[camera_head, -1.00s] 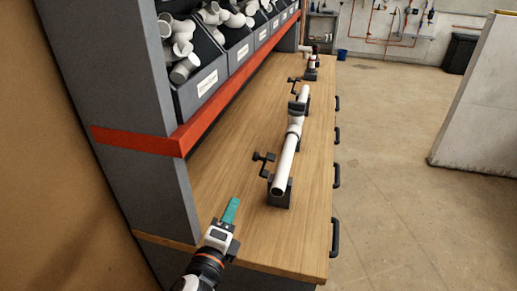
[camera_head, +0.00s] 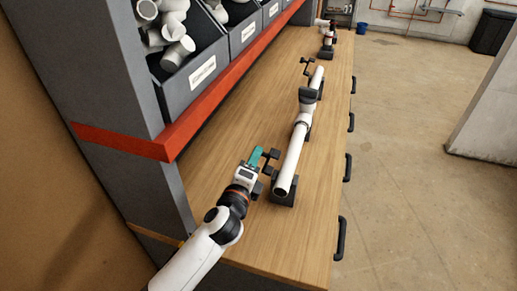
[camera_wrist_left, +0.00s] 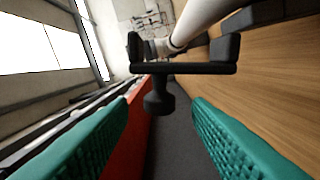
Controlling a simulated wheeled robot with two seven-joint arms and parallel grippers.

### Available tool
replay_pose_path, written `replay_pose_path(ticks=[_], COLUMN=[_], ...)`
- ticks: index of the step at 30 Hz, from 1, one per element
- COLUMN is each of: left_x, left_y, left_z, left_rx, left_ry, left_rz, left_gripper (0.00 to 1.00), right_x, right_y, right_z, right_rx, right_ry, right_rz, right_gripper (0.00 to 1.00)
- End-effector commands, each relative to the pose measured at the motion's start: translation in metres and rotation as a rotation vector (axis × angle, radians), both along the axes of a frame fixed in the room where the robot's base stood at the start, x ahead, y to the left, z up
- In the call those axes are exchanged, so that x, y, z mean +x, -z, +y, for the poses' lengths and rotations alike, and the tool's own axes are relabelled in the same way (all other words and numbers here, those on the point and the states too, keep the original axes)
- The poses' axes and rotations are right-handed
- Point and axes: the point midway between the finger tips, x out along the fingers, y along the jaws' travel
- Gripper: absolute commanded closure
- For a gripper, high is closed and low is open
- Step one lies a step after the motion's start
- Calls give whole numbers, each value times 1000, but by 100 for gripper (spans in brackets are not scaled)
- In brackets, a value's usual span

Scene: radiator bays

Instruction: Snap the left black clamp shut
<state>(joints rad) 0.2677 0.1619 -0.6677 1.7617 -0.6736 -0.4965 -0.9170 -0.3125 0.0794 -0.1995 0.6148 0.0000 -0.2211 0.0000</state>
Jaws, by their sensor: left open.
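A white pipe (camera_head: 295,150) with a fitting lies along the wooden bench in black holders. The near black clamp (camera_head: 272,157), which I take as the left one, sticks out to the left of the pipe and looks open. My left gripper (camera_head: 257,157) is beside this clamp, and its teal finger partly overlaps it. In the left wrist view, the clamp's black bar and knob (camera_wrist_left: 158,100) stand ahead, in the gap between the two teal fingers (camera_wrist_left: 160,135), which are apart. I see no contact. My right gripper is out of view.
Another black clamp arm (camera_head: 307,66) stands farther along the pipe, and a black block (camera_head: 308,95) sits on the pipe. Grey bins (camera_head: 195,75) of white fittings stand above a red shelf edge (camera_head: 165,148) at left. Bare wood (camera_head: 235,130) lies between shelf and pipe.

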Motion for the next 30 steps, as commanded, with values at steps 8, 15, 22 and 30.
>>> replay_pose_path(ticks=[8, 15, 22, 30], left_x=[33, 38, 38, 37], left_y=[-1, 0, 0, 0], left_z=[-11, -12, -12, -12], left_rx=[-1, 0, 0, 0], left_ry=[0, 1, 1, 1], left_rz=[-1, 0, 0, 0], left_gripper=[55, 55, 73, 100], right_x=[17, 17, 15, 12], right_y=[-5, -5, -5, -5], right_z=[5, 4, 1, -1], right_rx=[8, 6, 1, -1], right_ry=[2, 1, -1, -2], right_rz=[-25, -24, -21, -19], right_gripper=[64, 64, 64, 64])
